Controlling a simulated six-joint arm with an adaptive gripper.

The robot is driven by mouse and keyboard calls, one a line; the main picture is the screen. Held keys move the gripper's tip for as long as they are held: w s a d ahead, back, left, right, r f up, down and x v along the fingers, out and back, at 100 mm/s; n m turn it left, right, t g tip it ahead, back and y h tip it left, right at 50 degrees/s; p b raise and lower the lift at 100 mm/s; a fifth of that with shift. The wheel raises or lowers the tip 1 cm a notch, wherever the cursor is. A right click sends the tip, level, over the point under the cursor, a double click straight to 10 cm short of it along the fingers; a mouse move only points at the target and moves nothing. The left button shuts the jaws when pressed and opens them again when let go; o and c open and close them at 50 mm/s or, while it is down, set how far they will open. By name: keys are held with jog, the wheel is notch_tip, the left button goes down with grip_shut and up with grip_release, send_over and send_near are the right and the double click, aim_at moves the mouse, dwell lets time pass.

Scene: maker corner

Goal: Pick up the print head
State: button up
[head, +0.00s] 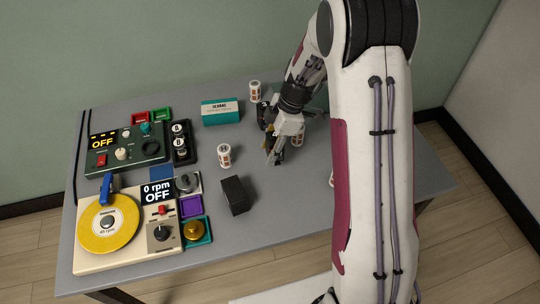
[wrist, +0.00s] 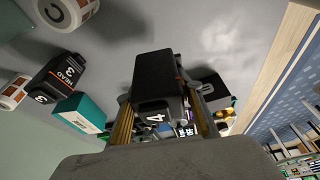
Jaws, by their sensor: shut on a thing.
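My gripper (head: 274,155) is over the table, right of its middle in the head view. In the wrist view, its fingers (wrist: 160,122) lie on both sides of a black block marked 4, the print head (wrist: 158,72), and are shut on it. I cannot clearly make out the held block in the head view. A second black piece marked HEAD 3 (wrist: 62,74) lies to the left in the wrist view.
White spools or cups (head: 224,155) stand near my gripper, with a teal box (head: 221,111) behind. A black block (head: 235,195) sits in front of it. A yellow turntable (head: 108,222) and control panels fill the left. The front of the table (head: 262,228) is clear.

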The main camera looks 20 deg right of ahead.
aim_at(271, 138)
jog(key=shift+r, duration=2.15)
